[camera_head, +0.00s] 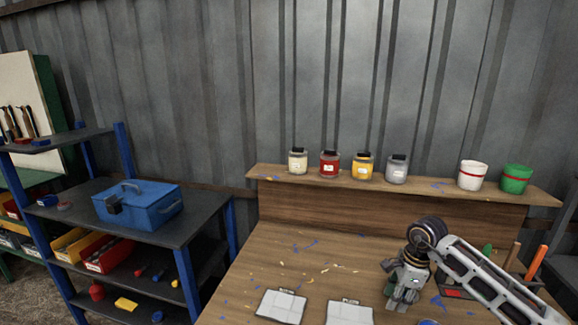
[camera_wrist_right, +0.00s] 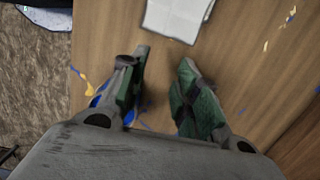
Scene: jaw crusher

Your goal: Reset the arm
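My right gripper (camera_head: 402,300) hangs above the wooden workbench (camera_head: 270,262) at the lower right of the head view, fingers pointing down. In the right wrist view the right gripper (camera_wrist_right: 160,85) has its two green-padded fingers apart, with only bench wood and blue and yellow paint marks between them. It is open and empty. My right arm comes in from the right edge of the head view. My left gripper is in neither view.
Two pale sheets (camera_head: 281,306) (camera_head: 349,313) lie on the bench. Jars (camera_head: 329,165) and two buckets (camera_head: 472,175) (camera_head: 516,179) stand on the back ledge. Tools with orange and green handles (camera_head: 536,262) are behind my right arm. A blue toolbox (camera_head: 140,206) sits on the left shelf.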

